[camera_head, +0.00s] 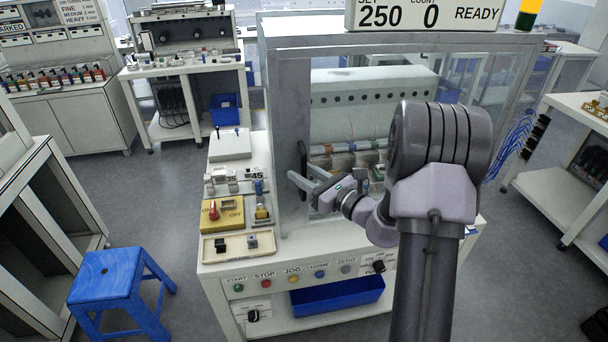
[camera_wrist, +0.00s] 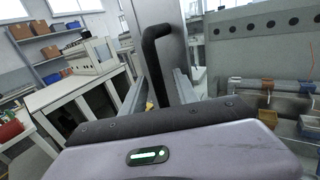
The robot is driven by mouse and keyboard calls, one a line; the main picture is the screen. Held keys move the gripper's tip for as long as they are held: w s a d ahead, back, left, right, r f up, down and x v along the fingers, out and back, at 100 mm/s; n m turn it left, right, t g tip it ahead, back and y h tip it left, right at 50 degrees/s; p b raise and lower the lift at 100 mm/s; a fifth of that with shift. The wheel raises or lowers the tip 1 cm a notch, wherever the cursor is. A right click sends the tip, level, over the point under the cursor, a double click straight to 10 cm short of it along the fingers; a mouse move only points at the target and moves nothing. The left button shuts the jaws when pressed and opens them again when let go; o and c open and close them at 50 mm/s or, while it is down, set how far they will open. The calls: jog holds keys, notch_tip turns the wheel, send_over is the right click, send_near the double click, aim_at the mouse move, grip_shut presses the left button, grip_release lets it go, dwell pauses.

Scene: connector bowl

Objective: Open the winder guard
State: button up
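The winder guard (camera_head: 293,110) is a clear panel in a grey frame on the front of the winder; it looks shut. Its black bar handle (camera_head: 304,160) is upright on the left frame post. In the wrist view, the handle (camera_wrist: 157,50) stands close ahead. My gripper (camera_head: 300,180) is open at the handle, with one finger to each side of it. The wrist view shows a gap between the fingers (camera_wrist: 160,88); I cannot tell whether either finger touches the bar. The handle's lower end is partly hidden by my gripper.
The winder's front ledge carries a red and yellow switch box (camera_head: 221,214), a cream tray (camera_head: 238,246) and small parts. Below are push buttons and a blue bin (camera_head: 337,297). A blue stool (camera_head: 118,285) stands on the floor at left. Open floor lies between the benches.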

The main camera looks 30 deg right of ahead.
jog(key=shift+c, duration=0.3)
grip_shut()
dwell(1.1)
